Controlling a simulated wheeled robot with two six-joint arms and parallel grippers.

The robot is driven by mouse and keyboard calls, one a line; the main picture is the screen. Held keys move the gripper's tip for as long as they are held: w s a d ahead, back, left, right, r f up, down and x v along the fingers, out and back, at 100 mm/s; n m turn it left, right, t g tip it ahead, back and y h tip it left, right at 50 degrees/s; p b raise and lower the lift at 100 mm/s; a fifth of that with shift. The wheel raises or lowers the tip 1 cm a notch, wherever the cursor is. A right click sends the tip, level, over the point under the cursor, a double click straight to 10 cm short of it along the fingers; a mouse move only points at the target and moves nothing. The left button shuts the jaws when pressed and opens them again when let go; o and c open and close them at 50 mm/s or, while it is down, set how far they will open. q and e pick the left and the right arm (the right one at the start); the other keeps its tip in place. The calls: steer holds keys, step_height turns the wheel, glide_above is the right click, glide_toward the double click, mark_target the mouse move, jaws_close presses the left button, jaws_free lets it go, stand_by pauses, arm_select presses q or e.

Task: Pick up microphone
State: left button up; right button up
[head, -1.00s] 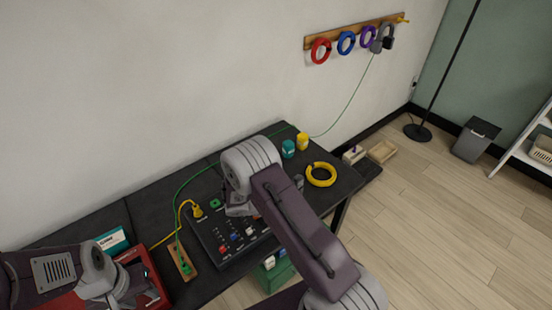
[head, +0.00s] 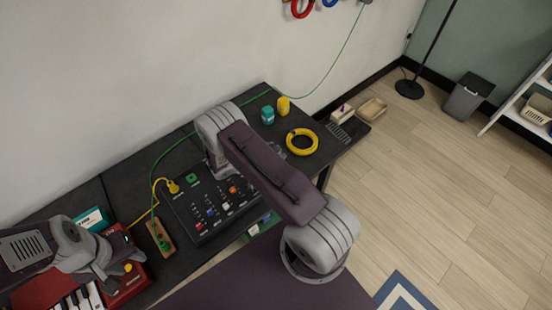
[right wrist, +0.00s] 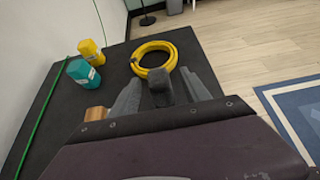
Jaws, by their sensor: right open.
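A dark grey blocky thing (right wrist: 160,90), probably the microphone, shows between the fingers of my right gripper (right wrist: 160,95) in the right wrist view. The fingers are apart on either side of it, and I cannot tell whether they touch it. In the head view my right arm mostly hides the right gripper (head: 275,150) and this spot. My left gripper (head: 105,265) is at the lower left, over the red keyboard (head: 125,283); its jaw state is unclear.
A yellow cable coil (right wrist: 155,58), a teal jar (right wrist: 83,73) and a yellow jar (right wrist: 91,52) stand close by on the black table (right wrist: 55,140). A mixer (head: 205,225) lies under my right arm. A green cable (head: 155,170) crosses the table.

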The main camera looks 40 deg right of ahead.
steer(key=x, duration=0.4)
steer(key=shift+d+f+p, duration=0.1)
steer(key=shift+p, duration=0.25)
jaws_close()
